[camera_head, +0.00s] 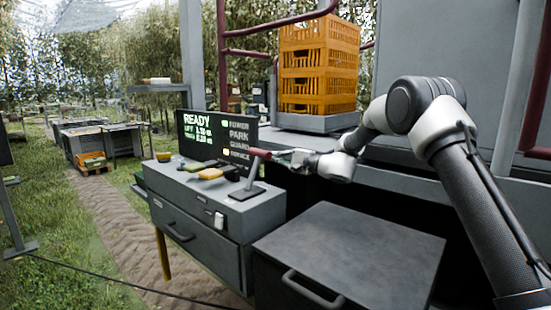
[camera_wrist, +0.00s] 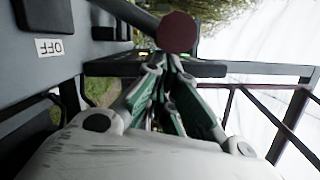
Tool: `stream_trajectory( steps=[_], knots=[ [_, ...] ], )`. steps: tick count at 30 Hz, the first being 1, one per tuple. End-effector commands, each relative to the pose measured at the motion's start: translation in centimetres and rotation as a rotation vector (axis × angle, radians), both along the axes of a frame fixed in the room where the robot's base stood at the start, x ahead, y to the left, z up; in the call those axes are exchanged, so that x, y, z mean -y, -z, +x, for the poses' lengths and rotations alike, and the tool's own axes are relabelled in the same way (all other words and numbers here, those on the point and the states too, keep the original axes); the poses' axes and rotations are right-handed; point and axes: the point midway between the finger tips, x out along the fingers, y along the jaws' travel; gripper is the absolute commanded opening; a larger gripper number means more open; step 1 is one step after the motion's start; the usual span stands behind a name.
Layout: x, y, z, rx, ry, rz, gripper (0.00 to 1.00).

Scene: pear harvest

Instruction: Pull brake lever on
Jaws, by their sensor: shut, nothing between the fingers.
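The brake lever (camera_head: 253,172) stands on the right end of the grey console, a dark shaft with a dark red grip leaning up and to the right. In the wrist view its round red end (camera_wrist: 178,32) is just beyond my fingertips. My gripper (camera_head: 277,155) is at the height of the red grip, to its right. In the wrist view my gripper (camera_wrist: 168,58) has its green-padded fingers together, with nothing seen between them. The tips look very close to the grip; I cannot tell if they touch it.
The console (camera_head: 200,235) carries a screen (camera_head: 215,135) reading READY and several small controls, including a yellow one (camera_head: 210,174). An OFF label (camera_wrist: 50,47) shows upside down in the wrist view. Orange crates (camera_head: 318,65) stand behind. A dark cabinet (camera_head: 350,250) is in front.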

Motion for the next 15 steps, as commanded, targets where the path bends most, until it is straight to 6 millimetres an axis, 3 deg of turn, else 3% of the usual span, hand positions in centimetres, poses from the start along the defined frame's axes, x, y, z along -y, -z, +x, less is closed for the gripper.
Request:
stream_trajectory(
  steps=[15],
  knots=[
    [-1.0, -1.4, -1.3, 0.102, -0.004, -0.077, 0.0]
  ],
)
